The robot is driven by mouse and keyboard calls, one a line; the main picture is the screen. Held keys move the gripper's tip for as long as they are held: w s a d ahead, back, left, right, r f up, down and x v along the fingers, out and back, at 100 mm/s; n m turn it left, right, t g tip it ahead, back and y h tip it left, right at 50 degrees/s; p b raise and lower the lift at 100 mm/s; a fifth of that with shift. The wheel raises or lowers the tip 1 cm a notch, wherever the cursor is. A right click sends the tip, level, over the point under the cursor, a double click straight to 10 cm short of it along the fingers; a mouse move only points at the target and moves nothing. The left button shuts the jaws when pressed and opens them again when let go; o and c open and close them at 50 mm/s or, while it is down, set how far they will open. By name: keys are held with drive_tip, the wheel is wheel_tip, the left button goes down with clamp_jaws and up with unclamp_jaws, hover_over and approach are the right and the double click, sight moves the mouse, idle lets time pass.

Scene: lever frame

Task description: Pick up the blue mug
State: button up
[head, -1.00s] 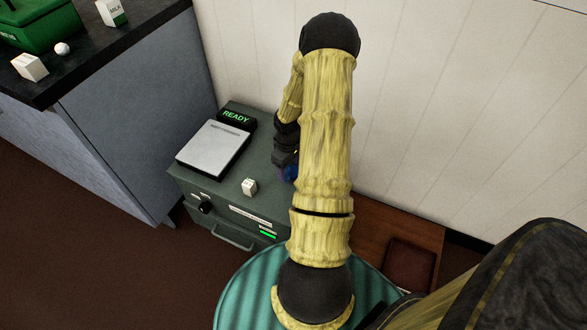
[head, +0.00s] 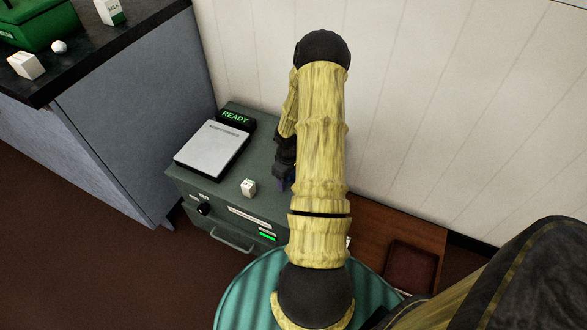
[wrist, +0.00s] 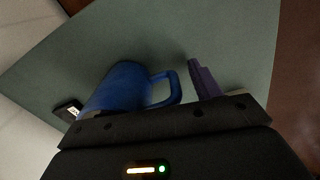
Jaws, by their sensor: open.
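The blue mug (wrist: 122,88) stands on the grey-green cabinet top in the wrist view, with its handle on the right side. In the head view my arm hides it, or nearly all of it. My gripper (head: 283,176) is low over the right part of the cabinet top, partly behind my arm. In the wrist view it is open; one purple finger (wrist: 204,82) shows just right of the mug's handle, apart from it. The other finger is not clearly seen. The mug's lower part is hidden behind the gripper body.
The cabinet (head: 180,180) carries a light plate (head: 213,148), a READY display (head: 236,117) and a small white cube (head: 248,187). A dark counter (head: 100,45) stands at left, a wall behind. A wooden surface (head: 375,225) lies at right. A small dark thing (wrist: 68,110) is left of the mug.

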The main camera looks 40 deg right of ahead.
drive_tip(key=shift+c, duration=0.2)
drive_tip(key=c, duration=1.3)
wheel_tip(320, 180, up, 10)
drive_tip(key=p, duration=0.3)
